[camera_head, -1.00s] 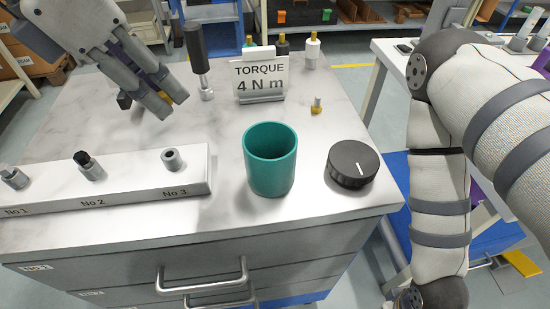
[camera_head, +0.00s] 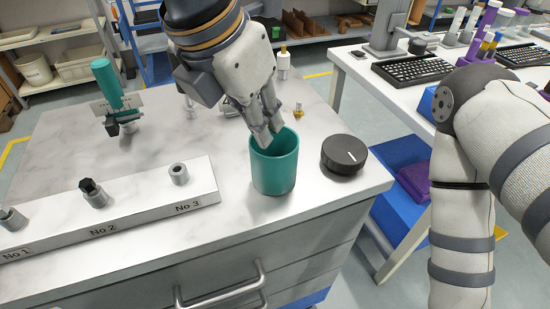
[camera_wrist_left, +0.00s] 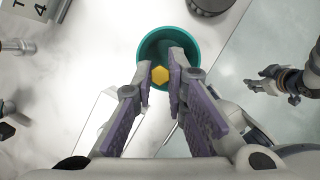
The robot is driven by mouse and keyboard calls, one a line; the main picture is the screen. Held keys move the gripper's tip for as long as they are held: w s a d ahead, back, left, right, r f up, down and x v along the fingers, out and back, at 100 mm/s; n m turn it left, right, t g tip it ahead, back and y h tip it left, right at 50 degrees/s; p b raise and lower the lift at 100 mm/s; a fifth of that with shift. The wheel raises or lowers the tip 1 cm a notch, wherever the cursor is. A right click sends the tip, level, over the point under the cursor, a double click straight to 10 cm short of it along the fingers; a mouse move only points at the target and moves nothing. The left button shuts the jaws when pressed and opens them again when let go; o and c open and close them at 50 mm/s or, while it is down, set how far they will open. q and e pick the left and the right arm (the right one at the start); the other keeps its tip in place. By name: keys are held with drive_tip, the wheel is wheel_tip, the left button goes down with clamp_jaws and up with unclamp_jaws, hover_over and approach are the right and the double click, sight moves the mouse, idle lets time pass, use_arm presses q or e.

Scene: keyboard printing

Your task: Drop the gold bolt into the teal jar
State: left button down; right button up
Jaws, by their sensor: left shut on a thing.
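My left gripper (camera_head: 268,138) is shut on the gold bolt, its fingertips at the mouth of the teal jar (camera_head: 274,172). In the left wrist view the bolt's gold hexagonal head (camera_wrist_left: 160,75) shows between the fingertips (camera_wrist_left: 162,72), over the opening of the teal jar (camera_wrist_left: 148,48). The bolt is hidden by the fingers in the head view. The jar stands upright near the table's front right. My right gripper (camera_wrist_left: 280,88) shows small at the right of the left wrist view, apart from the jar; its jaws are unclear. It is out of the head view.
A black knob (camera_head: 344,154) stands right of the jar. A grey block with numbered studs (camera_head: 150,205) lies to the left. Another gold-based piece (camera_head: 298,112) is behind the jar, and a teal-handled tool (camera_head: 108,85) stands at back left. The table between is bare.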

use_arm(q)
drive_tip(key=shift+f, duration=0.55)
drive_tip(key=c, duration=1.5)
unclamp_jaws()
drive_tip(key=shift+c, duration=0.2)
drive_tip(key=v, duration=1.2)
